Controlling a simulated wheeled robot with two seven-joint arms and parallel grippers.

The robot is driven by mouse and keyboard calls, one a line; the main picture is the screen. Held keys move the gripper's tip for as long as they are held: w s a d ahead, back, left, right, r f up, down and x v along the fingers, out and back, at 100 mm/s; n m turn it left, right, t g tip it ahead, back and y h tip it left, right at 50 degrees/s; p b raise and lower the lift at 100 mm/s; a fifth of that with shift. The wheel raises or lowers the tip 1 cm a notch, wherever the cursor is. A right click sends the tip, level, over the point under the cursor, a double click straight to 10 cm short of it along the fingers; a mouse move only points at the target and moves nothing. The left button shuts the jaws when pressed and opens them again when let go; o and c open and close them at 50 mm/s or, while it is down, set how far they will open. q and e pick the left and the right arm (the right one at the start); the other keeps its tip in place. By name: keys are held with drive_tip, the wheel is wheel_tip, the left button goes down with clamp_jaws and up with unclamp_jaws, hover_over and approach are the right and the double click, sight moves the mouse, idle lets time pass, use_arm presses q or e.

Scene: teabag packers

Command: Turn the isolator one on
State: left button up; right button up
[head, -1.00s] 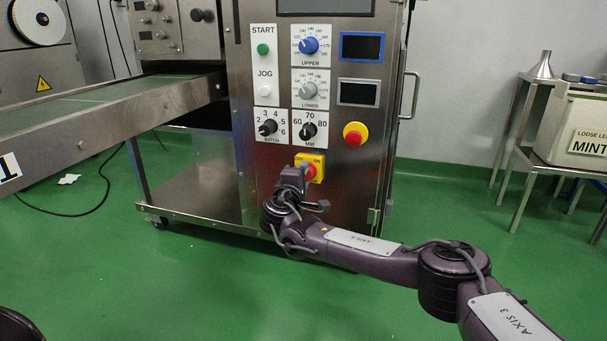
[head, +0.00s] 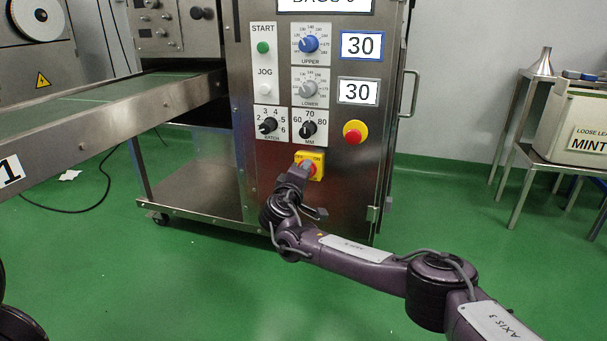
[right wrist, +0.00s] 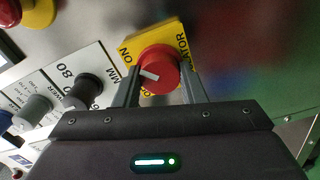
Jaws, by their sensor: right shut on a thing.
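The isolator is a red rotary knob (right wrist: 158,70) on a yellow plate (head: 317,158) low on the steel control panel. Its OFF and ON labels show in the head view. My right gripper (head: 304,172) is at the plate and partly covers the knob there. In the right wrist view its two fingers (right wrist: 162,86) stand on either side of the knob, shut on it. The white mark on the knob points left, the side where ON is printed in that view. My left gripper is not in view.
Above the isolator are a red emergency button (head: 355,132), black dials (head: 309,130), and two displays (head: 362,45) reading 30. The top screen (head: 325,4) is lit. A conveyor (head: 110,108) runs off to the left. A table with a MINT box (head: 580,125) stands at right.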

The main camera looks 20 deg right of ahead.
drive_tip(key=shift+f, duration=0.1)
drive_tip(key=o, duration=1)
drive_tip(key=p+v, duration=0.5)
drive_tip(key=v, duration=0.2)
drive_tip(key=shift+s+a, duration=0.25)
drive_tip(key=shift+s, duration=0.1)
